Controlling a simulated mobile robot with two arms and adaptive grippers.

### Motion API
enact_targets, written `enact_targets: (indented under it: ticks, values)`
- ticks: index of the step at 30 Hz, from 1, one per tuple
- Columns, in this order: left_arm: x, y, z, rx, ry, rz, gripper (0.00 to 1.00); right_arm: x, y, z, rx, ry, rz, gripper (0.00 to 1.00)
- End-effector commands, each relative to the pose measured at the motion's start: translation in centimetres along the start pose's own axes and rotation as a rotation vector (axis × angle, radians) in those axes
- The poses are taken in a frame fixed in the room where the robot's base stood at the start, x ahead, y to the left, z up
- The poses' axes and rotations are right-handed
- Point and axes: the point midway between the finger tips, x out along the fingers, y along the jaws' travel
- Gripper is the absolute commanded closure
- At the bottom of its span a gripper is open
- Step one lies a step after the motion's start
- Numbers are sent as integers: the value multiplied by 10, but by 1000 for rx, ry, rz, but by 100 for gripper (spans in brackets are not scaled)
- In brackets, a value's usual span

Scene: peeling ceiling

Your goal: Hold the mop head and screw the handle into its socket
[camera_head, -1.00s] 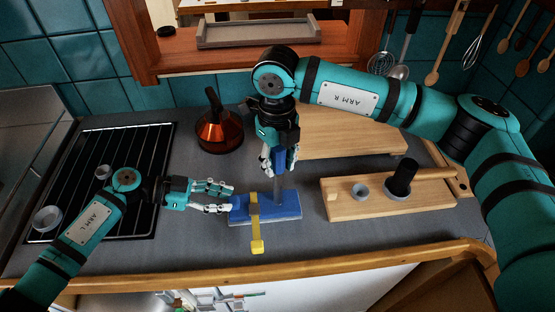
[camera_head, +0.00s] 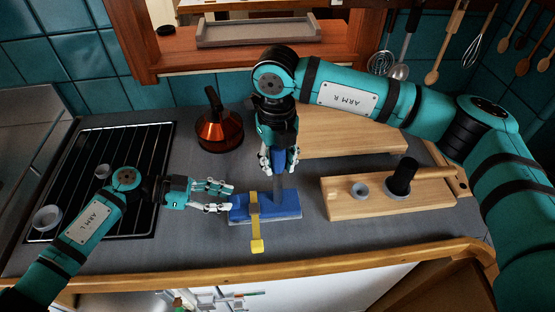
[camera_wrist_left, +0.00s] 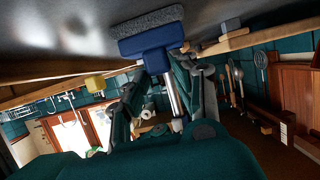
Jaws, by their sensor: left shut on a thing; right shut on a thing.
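The blue mop head (camera_head: 285,206) lies on the grey counter with a yellow strap (camera_head: 254,213) across it. It also shows in the left wrist view (camera_wrist_left: 150,40), with a grey pad on its underside. My left gripper (camera_head: 229,198) is shut on the left end of the mop head. The handle (camera_head: 278,184) stands upright over the mop head, a grey shaft below a blue part. My right gripper (camera_head: 278,160) is shut on the handle from above. The handle's lower end meets the mop head; I cannot see how deep it sits in the socket.
A copper kettle (camera_head: 219,130) stands behind on the counter. A wooden board (camera_head: 340,207) to the right holds a small grey cup (camera_head: 360,190) and a black cylinder (camera_head: 401,177). A hob grate (camera_head: 95,165) is at the left.

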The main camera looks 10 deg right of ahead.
Motion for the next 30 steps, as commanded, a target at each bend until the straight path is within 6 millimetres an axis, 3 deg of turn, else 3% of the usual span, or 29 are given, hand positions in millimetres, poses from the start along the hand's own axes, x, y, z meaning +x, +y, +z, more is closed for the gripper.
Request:
enact_targets:
  ticks: [4,5,10,20,23,30]
  values:
    - [0,0,1,-2,-1,-1,100,0,0,0,-1,0,0,89]
    - [0,0,1,-2,-1,-1,100,0,0,0,-1,0,0,66]
    - [0,0,1,-2,-1,-1,100,0,0,0,-1,-1,0,44]
    - [0,0,1,-2,-2,-1,100,-4,0,0,-2,-2,0,43]
    - [0,0,1,-2,-2,-1,100,-14,0,1,-2,-3,1,43]
    - [0,0,1,-2,-2,-1,100,-64,1,1,-2,-6,1,43]
